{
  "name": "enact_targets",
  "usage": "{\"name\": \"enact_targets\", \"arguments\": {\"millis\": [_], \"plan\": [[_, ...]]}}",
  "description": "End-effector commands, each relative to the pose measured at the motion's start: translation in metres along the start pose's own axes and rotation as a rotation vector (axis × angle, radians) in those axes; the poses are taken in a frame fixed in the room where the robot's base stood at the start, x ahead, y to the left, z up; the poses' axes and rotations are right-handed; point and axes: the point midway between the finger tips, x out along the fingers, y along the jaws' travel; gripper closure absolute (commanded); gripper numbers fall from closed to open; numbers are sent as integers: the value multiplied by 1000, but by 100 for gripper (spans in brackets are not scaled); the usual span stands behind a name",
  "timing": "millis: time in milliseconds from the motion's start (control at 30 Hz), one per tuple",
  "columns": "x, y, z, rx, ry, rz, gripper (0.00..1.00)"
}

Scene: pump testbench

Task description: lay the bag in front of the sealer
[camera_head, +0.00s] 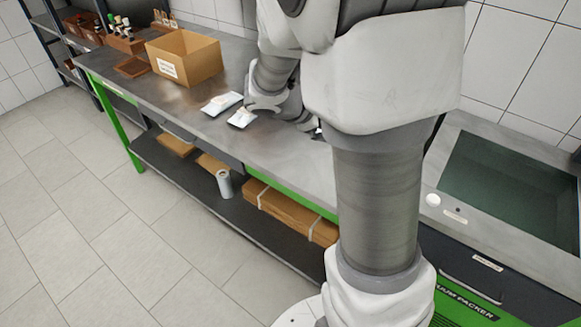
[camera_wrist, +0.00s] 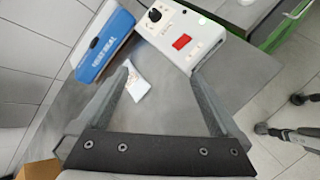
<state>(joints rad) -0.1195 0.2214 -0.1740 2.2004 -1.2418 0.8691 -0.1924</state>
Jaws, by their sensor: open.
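In the wrist view, a small white bag (camera_wrist: 137,84) with a faint orange mark lies on the grey bench, beside the tip of the left finger. My gripper (camera_wrist: 160,74) is open, with its fingers wide apart and nothing gripped. In the head view my arm hides the sealer and the gripper's fingers. Two other white bags (camera_head: 222,103) (camera_head: 243,117) lie on the bench left of my wrist.
An open cardboard box (camera_head: 184,57) stands on the bench (camera_head: 185,112), with a brown tray (camera_head: 132,67) and a rack of bottles (camera_head: 124,40) near it. A machine with a dark glass lid (camera_head: 515,185) is at right. Floor is clear at left.

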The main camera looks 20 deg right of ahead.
Motion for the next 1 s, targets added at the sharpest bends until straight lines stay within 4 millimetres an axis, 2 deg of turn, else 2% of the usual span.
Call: {"name": "enact_targets", "arguments": {"millis": [100,300,700,833,1000], "plan": [[-32,-18,20,212,72,-78,0],[-83,-55,38,540,209,-226,0],[-193,-120,41,1069,539,-528,0],[-217,-133,39,1162,620,-600,0],[-231,-140,37,1214,667,-647,0]]}}
